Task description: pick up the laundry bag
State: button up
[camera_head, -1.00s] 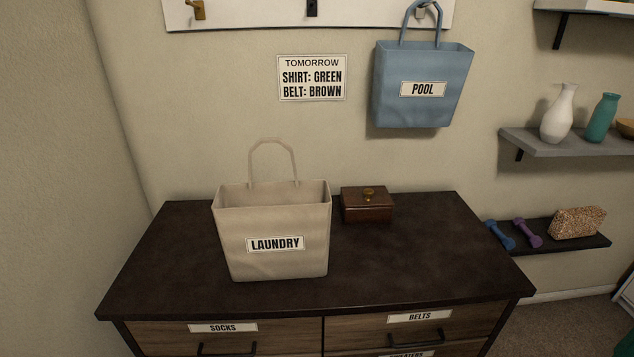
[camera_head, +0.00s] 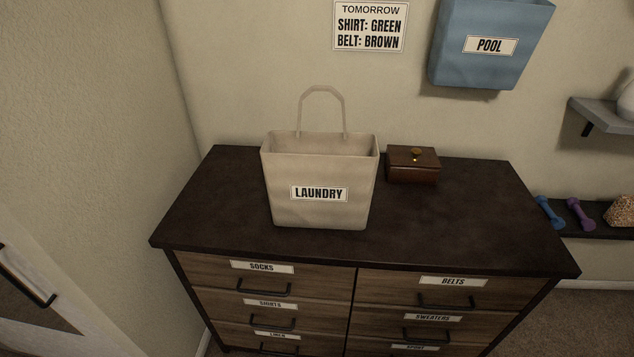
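The laundry bag (camera_head: 320,212) is a beige open-topped bag with a white label reading LAUNDRY. It stands upright on the left-middle part of the dark dresser top (camera_head: 455,220). One looped handle (camera_head: 322,91) rises above its rear rim. My gripper is not in view.
A small brown wooden box (camera_head: 413,166) with a knob sits right of the bag, near the wall. A blue POOL bag (camera_head: 490,65) hangs at the upper right. The dresser top is clear on the right. Labelled drawers (camera_head: 262,282) with dark handles are below. A grey shelf (camera_head: 603,115) is at the right.

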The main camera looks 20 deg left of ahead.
aim_at(315, 180)
jog(key=k, duration=1.1)
jog(key=z, duration=0.05)
jog(key=i, duration=1.05)
jog(key=u, duration=0.75)
jog(key=i, duration=0.5)
jog(key=u, duration=0.35)
